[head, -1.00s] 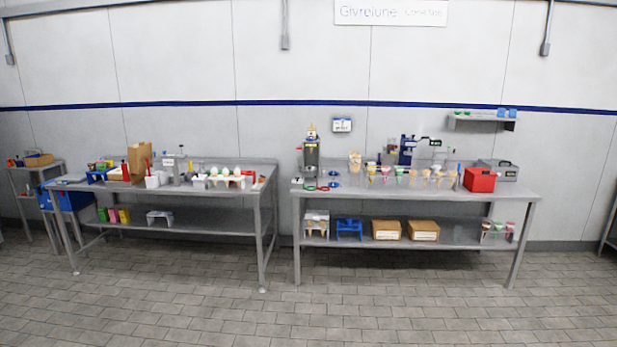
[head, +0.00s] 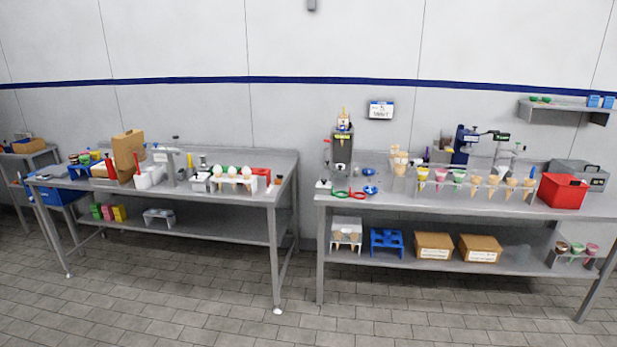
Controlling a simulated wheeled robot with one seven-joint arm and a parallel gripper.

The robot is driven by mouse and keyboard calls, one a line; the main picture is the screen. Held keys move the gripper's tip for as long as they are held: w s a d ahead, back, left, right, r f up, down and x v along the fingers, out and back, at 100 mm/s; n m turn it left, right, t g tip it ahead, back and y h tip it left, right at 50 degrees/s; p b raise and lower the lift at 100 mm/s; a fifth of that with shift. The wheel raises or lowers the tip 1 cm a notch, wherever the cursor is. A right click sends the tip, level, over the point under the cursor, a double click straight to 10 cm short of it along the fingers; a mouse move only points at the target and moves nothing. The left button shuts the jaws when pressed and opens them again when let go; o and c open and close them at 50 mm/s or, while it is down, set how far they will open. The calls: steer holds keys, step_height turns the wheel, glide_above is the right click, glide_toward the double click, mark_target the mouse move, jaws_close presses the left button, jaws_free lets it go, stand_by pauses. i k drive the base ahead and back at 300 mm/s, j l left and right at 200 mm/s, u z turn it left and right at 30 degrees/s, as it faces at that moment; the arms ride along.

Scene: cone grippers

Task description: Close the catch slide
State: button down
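I cannot make out the catch slide at this distance. A tall grey dispenser-like device (head: 341,152) with a yellow label stands at the left end of the right bench (head: 440,207). A dark blue device (head: 464,144) stands at the back of the same bench. I cannot tell whether a catch slide belongs to either. My gripper is not in view.
Cones in a clear rack (head: 475,184), red and green rings and a red box (head: 562,191) are on the right bench. The left bench (head: 235,195) holds a cone rack and several containers. A gap separates the benches. The tiled floor in front is clear.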

mark_target(338, 172)
steer(key=i+l, duration=0.1)
steer(key=i, duration=2.4)
steer(key=i+u, duration=0.25)
steer(key=i, duration=0.2)
steer(key=i+l+u, duration=0.15)
steer(key=i+u, duration=0.15)
steer(key=i, duration=0.15)
steer(key=i+l+u, duration=0.25)
steer(key=i, duration=0.2)
